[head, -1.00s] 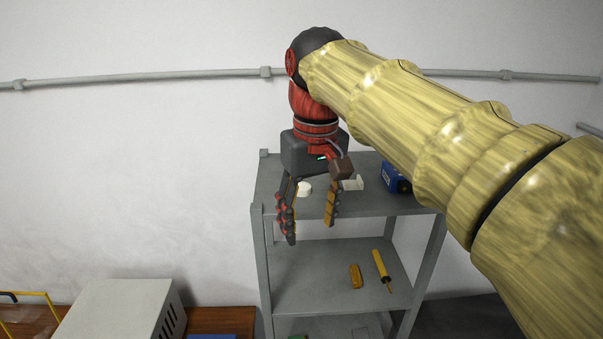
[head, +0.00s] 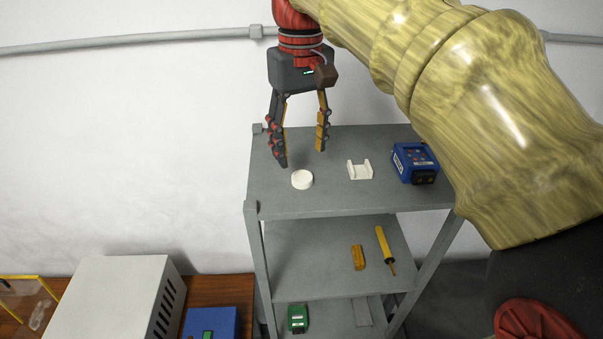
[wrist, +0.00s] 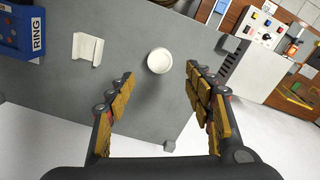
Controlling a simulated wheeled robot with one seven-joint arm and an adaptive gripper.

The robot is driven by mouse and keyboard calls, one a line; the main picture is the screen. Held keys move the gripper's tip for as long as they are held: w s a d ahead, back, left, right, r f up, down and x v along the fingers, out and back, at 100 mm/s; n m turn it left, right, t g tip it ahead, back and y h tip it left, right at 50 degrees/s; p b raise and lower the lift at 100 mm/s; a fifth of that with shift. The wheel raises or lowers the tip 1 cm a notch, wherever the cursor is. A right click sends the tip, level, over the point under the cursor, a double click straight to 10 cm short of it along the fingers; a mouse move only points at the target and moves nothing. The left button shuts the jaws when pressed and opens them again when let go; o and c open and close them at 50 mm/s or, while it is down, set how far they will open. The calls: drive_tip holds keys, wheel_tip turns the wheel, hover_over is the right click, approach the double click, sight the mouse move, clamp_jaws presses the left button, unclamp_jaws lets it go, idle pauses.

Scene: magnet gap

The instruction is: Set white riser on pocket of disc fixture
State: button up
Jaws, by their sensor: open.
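A white round piece (head: 302,179) with a raised rim lies on the shelf unit's top board near its front left. A white U-shaped piece (head: 360,170) with two upright ends lies to its right. The pictures do not settle which is the riser and which the disc fixture. My gripper (head: 302,158) is open and empty, pointing down above the top board near the round piece. In the wrist view the round piece (wrist: 159,61) shows between and beyond the fingertips, apart from both. The U-shaped piece (wrist: 88,48) is left of the fingers there.
A blue device (head: 414,163) stands right of the white pieces on the grey shelf unit (head: 330,206). The lower boards hold a yellow-handled tool (head: 384,246), an orange block (head: 358,257) and a green device (head: 298,318). A white box (head: 105,300) stands at lower left.

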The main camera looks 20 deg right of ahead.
sight(302, 176)
drive_tip(key=f, duration=0.5)
drive_tip(key=shift+s+f+p, duration=0.1)
drive_tip(key=shift+s+p, duration=0.25)
drive_tip(key=shift+s, duration=0.05)
drive_tip(key=shift+f, duration=0.25)
drive_tip(key=shift+w+f, duration=0.1)
drive_tip(key=shift+w, duration=0.05)
drive_tip(key=c, duration=1)
